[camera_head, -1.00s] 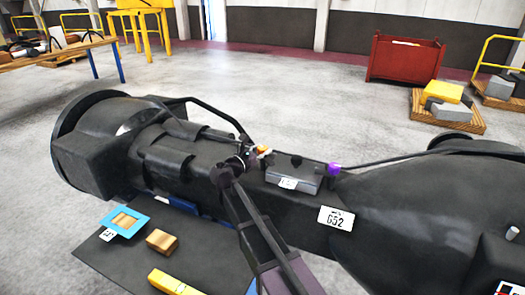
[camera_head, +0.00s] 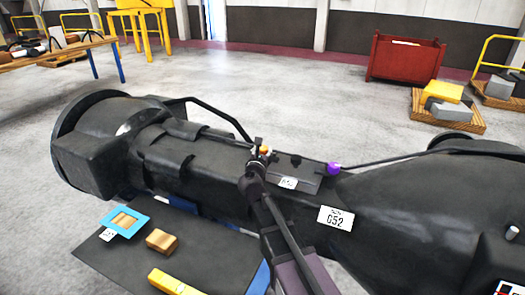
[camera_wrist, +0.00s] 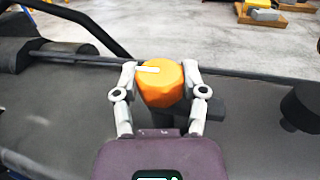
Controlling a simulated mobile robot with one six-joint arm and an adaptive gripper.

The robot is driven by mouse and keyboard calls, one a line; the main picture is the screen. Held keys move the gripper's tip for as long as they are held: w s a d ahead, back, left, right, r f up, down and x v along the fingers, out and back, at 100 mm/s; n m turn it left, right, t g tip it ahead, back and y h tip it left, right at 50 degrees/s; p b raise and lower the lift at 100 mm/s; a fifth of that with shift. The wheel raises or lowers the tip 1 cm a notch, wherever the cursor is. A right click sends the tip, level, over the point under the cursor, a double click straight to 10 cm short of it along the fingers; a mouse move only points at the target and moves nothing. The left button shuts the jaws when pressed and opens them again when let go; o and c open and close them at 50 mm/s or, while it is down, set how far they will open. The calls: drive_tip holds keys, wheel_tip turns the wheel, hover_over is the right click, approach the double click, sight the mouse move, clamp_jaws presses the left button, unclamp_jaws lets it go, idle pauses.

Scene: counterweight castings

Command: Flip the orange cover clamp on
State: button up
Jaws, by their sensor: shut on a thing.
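The orange cover clamp (camera_wrist: 162,86) shows in the wrist view as an orange knob with a white mark on its top, between the two fingers of my gripper (camera_wrist: 161,78). The fingers touch it on its left and right sides, so my gripper is shut on it. In the head view only a small bit of the orange clamp (camera_head: 264,149) shows beside my gripper (camera_head: 257,152), on top of the dark casting. My wrist and arm hide part of the casting below it. The clamp's base is hidden.
A grey box (camera_head: 308,179) and a purple knob (camera_head: 333,169) sit on the casting to the right. A dark bar (camera_head: 215,117) arches behind on the left. A label G52 (camera_head: 336,217) is on the casting's side.

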idle(0.4)
drive_tip(key=o, duration=1.2)
drive_tip(key=shift+w, duration=0.1)
drive_tip(key=shift+c, duration=0.2)
drive_tip(key=shift+s, duration=0.2)
drive_tip(key=s+a, duration=0.1)
drive_tip(key=s, duration=1)
drive_tip(key=shift+s+a, duration=0.2)
drive_tip(key=shift+s, duration=0.15)
drive_tip(key=shift+s, duration=0.1)
